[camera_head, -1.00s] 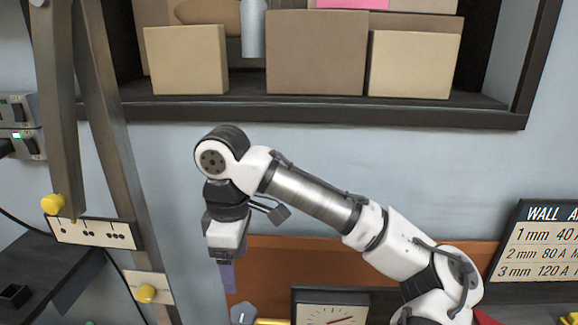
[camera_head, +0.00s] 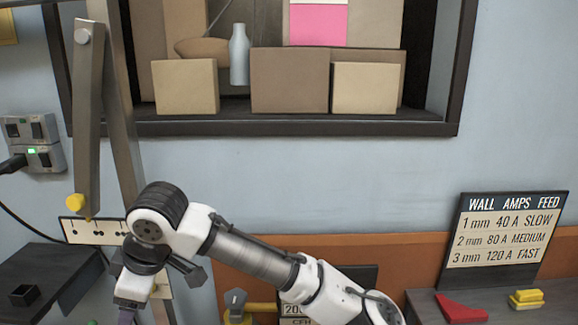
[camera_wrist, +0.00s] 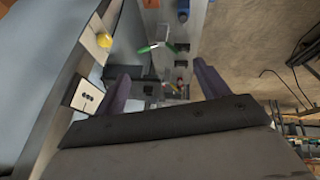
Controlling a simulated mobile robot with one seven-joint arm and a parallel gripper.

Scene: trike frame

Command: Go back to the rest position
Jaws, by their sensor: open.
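My gripper (camera_wrist: 162,88) shows in the wrist view with its two purple-grey fingers spread apart and nothing between them. In the head view my white and grey arm reaches in from the lower right and bends down at the wrist on the left. There the gripper (camera_head: 126,316) is mostly cut off by the bottom edge. It hangs in front of the metal frame with the marked white plate (camera_head: 93,231). In the wrist view a green object (camera_wrist: 155,47) lies on the grey surface beyond the fingers.
A dark wall shelf (camera_head: 300,128) holds boxes and a pale bottle (camera_head: 239,55). A metal post with a yellow knob (camera_head: 75,202) stands at the left, near a wall socket (camera_head: 35,143). A sign (camera_head: 505,240), a red piece (camera_head: 461,307) and yellow blocks (camera_head: 526,298) are at the right.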

